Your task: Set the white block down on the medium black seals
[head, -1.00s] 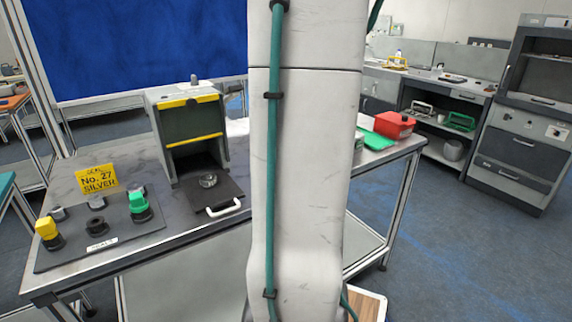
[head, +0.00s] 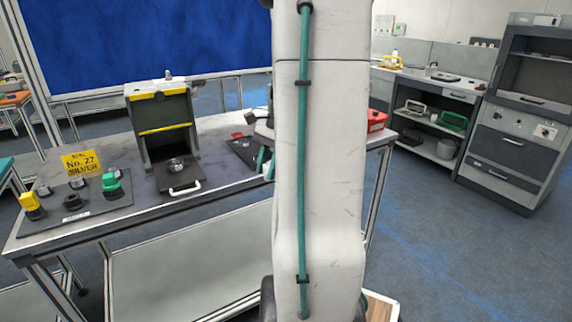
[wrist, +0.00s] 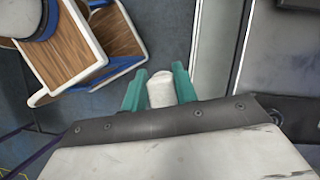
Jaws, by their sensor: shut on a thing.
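My gripper (wrist: 160,91) has teal fingers, shut on the white block (wrist: 160,94) in the wrist view. The block stands upright between the fingertips. In the head view my arm covers most of the gripper; two teal slivers beside the arm look like its fingers, and I cannot make out the block there. A black ring-like piece (head: 72,202), possibly the medium black seals, sits on a dark mat (head: 118,203) at the bench's left. A yellow-topped piece (head: 32,206) and a green-topped piece (head: 112,187) stand either side of it, well left of my gripper.
A yellow sign (head: 80,162) reads "No. 27 SILVER". A dark box with yellow bars (head: 165,125) stands mid-bench, its tray and white handle in front. A red box (head: 376,120) is at the right. Wood-panelled, white-edged pieces (wrist: 105,45) show below the gripper in the wrist view.

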